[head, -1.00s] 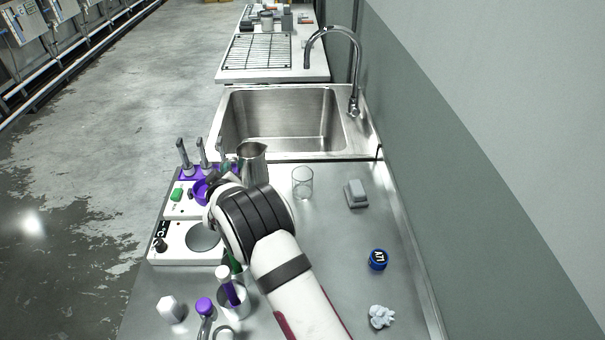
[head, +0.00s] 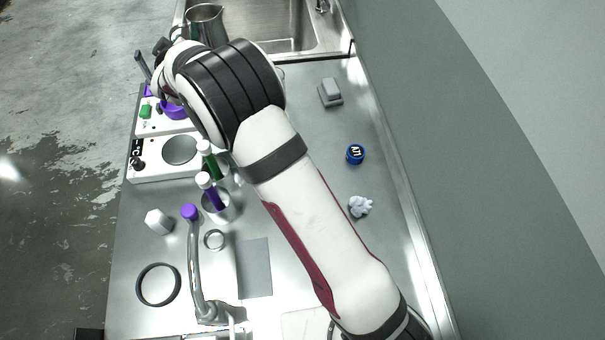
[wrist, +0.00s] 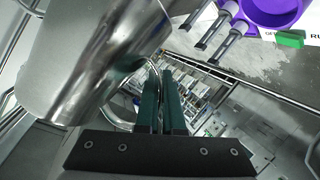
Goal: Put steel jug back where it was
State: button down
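The steel jug (head: 207,28) is at the top of the head view, by the near rim of the sink, and looks upright with its mouth up. In the wrist view the jug (wrist: 90,55) fills the upper left, with its curved handle at the fingers. My gripper (wrist: 160,95) has its two green fingers close together on that handle. In the head view my wrist hides the jug's lower side and most of the gripper, so I cannot tell whether the jug touches a surface.
Purple- and green-filled tubes stand in a holder (head: 222,208). A grey block (head: 330,92), blue-lidded jar (head: 355,154) and crumpled white piece (head: 360,206) are right. The sink (head: 290,30) lies beyond.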

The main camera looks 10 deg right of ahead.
jog(key=s+d+r+m+h, duration=0.1)
jog(key=s+d+m+h, duration=0.15)
jog(key=s+d, duration=0.75)
jog(key=s+d+m+h, duration=0.1)
jog(key=s+d+h, duration=0.2)
jog(key=s+d, duration=0.65)
jog(key=shift+y, duration=0.25)
jog(key=f, duration=0.7)
jog(key=s+a+f, duration=0.1)
jog(key=f, duration=0.6)
jog(key=s+a+f, duration=0.1)
jog(key=f, duration=0.6)
jog(key=shift+a+f, duration=0.1)
jog(key=shift+f, duration=0.05)
jog(key=c, duration=1.4)
grip_release()
jog(key=shift+f, duration=0.1)
jog(key=shift+c, duration=0.2)
jog(key=o, duration=0.4)
